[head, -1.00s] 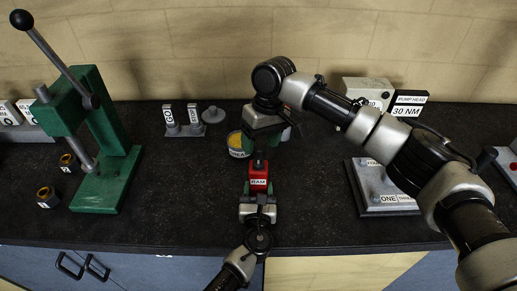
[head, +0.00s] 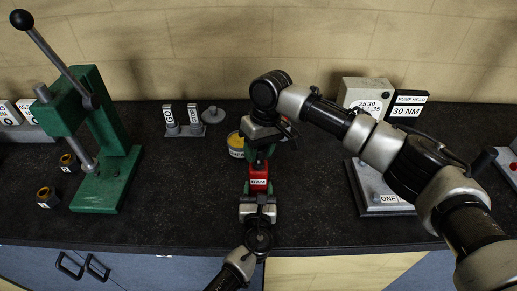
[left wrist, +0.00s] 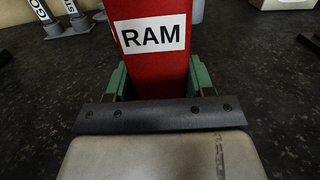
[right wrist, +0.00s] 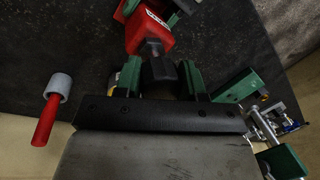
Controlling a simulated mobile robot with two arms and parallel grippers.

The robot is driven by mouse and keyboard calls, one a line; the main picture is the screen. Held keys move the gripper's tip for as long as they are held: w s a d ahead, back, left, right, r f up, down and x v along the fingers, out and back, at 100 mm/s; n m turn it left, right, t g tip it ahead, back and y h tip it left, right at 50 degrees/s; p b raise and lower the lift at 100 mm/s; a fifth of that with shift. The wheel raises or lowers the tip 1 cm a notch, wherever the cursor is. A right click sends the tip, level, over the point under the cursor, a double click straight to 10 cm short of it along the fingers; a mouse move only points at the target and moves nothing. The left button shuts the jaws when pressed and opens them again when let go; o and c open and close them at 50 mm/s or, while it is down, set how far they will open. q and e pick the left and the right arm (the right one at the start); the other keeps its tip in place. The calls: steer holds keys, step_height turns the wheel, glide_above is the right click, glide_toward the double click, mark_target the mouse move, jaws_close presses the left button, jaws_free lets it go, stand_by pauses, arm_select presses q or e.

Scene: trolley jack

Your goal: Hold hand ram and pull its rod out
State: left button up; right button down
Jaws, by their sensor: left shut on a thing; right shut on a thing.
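The hand ram is a red block labelled RAM (head: 259,178) in the middle of the bench; its red body fills the top of the left wrist view (left wrist: 152,65). My left gripper (head: 258,198) is shut on it from the near side, green fingers on both flanks. My right gripper (head: 262,151) is beyond the ram and shut on the dark rod at its far end. In the right wrist view the red body (right wrist: 150,28) has a dark rod end (right wrist: 152,48) facing my fingers (right wrist: 160,80). The rod's part between the fingers is mostly in shadow.
A green press (head: 105,160) with a long lever stands left, beside two small labelled rings. A yellow-topped tin (head: 237,145) sits close beside my right gripper. A grey plate (head: 385,190) and the pump head box (head: 365,92) are at right. The front bench is clear.

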arm_select(q)
steer(key=shift+a+f, duration=0.1)
steer(key=shift+f, duration=0.1)
arm_select(e)
step_height(320, 180, up, 10)
steer(key=shift+a+f, duration=0.1)
steer(key=shift+f, duration=0.05)
arm_select(q)
steer(key=shift+f, duration=0.1)
arm_select(e)
steer(key=shift+w, duration=0.15)
steer(key=c, duration=0.9)
jaws_free()
arm_select(q)
steer(key=shift+s, duration=0.1)
arm_select(e)
steer(key=shift+o, duration=1.1)
steer(key=shift+s, duration=0.2)
steer(key=shift+f, duration=0.1)
step_height(320, 180, up, 12)
steer(key=w+d, duration=0.1)
steer(key=d, duration=0.1)
